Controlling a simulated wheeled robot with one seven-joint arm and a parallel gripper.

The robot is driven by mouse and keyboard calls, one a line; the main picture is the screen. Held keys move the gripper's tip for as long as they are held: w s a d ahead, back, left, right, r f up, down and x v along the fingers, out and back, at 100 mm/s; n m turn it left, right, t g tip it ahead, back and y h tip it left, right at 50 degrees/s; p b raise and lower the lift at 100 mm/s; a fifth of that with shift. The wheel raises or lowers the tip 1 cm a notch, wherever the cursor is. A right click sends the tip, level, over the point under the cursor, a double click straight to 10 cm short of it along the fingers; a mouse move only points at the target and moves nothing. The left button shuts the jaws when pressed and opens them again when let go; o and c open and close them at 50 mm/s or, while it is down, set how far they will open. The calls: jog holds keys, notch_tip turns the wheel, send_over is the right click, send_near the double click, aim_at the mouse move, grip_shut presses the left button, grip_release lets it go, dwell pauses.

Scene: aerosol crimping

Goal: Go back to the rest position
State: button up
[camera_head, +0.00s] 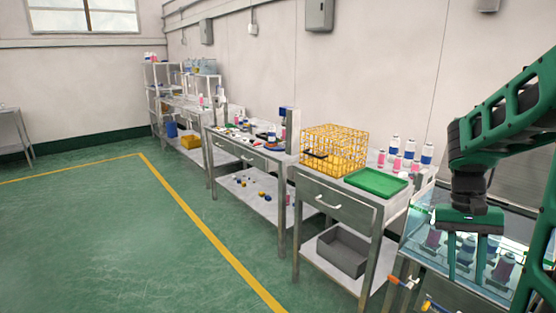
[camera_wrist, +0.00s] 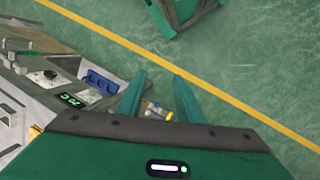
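My gripper (camera_head: 466,258) hangs from my green arm at the right of the head view, fingers pointing down. Its two green fingers are apart with nothing between them. In that view it appears in front of the glass-topped water bath at the right. In the wrist view the fingers (camera_wrist: 160,88) are also spread and hold nothing. Behind them are the green floor and part of a workbench at the left.
A workbench (camera_head: 335,200) carries a yellow wire basket (camera_head: 335,150), a green tray (camera_head: 376,182) and several bottles. A grey bin (camera_head: 342,251) sits on its lower shelf. The water bath (camera_head: 425,236) holds several cans. Green floor (camera_head: 110,240) at the left is clear.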

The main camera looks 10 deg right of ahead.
jog(key=s+a+r+n+t, duration=0.1)
jog(key=s+a+n+t, duration=0.1)
jog(key=s+a, duration=0.7)
jog(key=s+t, duration=0.1)
jog(key=s, duration=0.2)
jog(key=shift+s+y, duration=0.15)
jog(key=shift+y, duration=0.25)
jog(key=shift+w+f, duration=0.2)
jog(key=shift+w, duration=0.4)
